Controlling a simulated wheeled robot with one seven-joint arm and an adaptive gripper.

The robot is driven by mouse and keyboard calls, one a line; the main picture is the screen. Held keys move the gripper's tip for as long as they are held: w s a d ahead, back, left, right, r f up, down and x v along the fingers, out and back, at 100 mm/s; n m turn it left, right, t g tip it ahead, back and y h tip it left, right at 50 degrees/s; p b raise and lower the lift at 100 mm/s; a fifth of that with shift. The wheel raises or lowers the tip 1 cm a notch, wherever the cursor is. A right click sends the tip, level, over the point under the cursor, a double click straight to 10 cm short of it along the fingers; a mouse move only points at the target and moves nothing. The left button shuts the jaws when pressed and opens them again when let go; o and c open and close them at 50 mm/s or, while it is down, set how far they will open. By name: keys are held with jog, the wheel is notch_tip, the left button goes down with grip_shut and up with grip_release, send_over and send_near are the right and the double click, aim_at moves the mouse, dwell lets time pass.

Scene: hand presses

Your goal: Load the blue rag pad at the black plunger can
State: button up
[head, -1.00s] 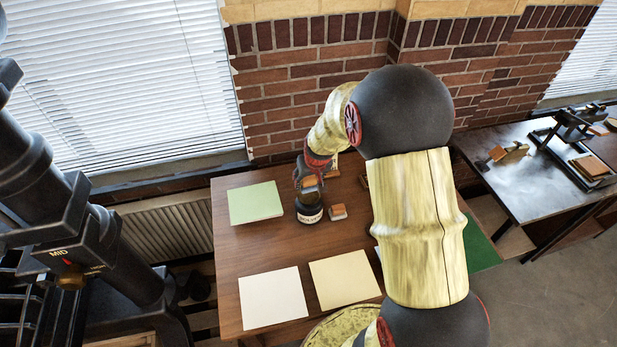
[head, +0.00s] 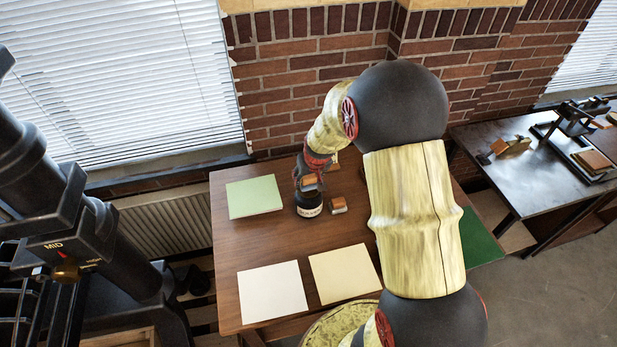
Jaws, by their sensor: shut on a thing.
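The black plunger can (head: 309,207), with a pale lettered band, stands on the wooden table left of my arm. My gripper (head: 309,186) points down right over the can's top. It is shut on a small brown-backed pad (head: 310,181), which is at or just above the can's top; I cannot tell whether they touch. No blue shows on it, as its underside is hidden. A second small brown-topped pad (head: 338,205) lies on the table just right of the can.
A green sheet stack (head: 254,198) lies at the table's back left. White (head: 272,292) and cream (head: 344,274) sheets lie at the front. A large black press (head: 85,230) stands at left. A second table (head: 520,195) with a small press is at right. My arm hides the table's right part.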

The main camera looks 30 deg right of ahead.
jog(key=shift+f+b, duration=0.55)
dwell(1.8)
jog(key=shift+r+p, duration=2)
jog(key=shift+r, duration=1.6)
jog(key=shift+s+f, duration=0.1)
